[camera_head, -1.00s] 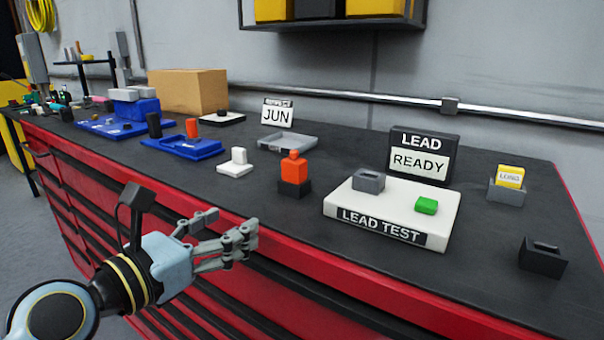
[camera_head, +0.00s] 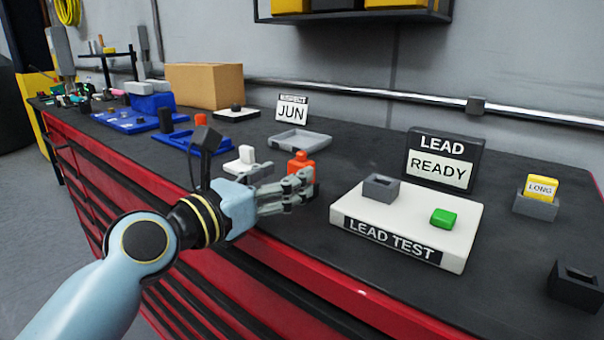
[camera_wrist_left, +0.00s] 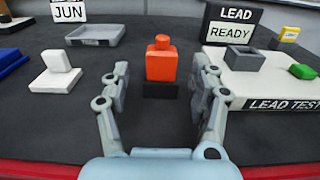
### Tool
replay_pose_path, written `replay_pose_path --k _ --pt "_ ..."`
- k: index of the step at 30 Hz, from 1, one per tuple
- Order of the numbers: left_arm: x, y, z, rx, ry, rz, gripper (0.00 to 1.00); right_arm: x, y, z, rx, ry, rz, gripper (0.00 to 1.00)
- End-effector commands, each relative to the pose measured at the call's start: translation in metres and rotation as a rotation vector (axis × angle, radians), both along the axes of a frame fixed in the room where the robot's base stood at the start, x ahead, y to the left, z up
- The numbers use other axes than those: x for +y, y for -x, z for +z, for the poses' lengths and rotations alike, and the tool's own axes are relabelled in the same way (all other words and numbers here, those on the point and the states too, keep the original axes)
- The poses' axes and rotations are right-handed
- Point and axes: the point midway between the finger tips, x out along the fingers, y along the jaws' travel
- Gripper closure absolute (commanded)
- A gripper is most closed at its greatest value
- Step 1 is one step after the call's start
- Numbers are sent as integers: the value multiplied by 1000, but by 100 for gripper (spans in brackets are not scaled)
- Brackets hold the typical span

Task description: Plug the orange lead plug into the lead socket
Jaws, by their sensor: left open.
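The orange lead plug (camera_head: 301,163) stands upright in a small black holder on the dark bench top. In the wrist view the plug (camera_wrist_left: 161,60) and its black base (camera_wrist_left: 160,90) sit ahead, between the lines of my fingers. My left gripper (camera_head: 305,190) is open and empty, just in front of the plug; its fingers hide the holder in the head view. In the left wrist view my two fingers (camera_wrist_left: 162,92) are apart. The lead socket (camera_head: 381,188) is a grey block with a slot on the white LEAD TEST box (camera_head: 400,205). My right gripper is not in view.
A black LEAD READY sign (camera_head: 443,160) stands behind the box, which has a green button (camera_head: 444,218). A yellow LONG plug (camera_head: 541,188) and a black block (camera_head: 575,287) are to the right. A white L-shaped part (camera_head: 244,160) and grey tray (camera_head: 300,139) are nearby.

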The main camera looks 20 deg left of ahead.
Motion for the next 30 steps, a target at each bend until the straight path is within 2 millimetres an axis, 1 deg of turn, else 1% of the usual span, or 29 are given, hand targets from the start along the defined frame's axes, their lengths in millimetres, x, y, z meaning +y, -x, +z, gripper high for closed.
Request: replay_pose_path --k 3,7,10,16,17,30 --pt "-9 -19 2 -3 4 0 38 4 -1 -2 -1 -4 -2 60" --pt "-15 -36 2 -1 3 0 38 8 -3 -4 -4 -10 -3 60" --pt "-17 -41 1 0 2 0 38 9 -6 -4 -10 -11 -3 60" --pt "-17 -42 2 -1 1 0 38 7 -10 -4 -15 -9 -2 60" --pt "-17 -42 2 -1 1 0 41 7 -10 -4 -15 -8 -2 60" --pt "-17 -42 1 0 0 0 99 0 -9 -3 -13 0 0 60"
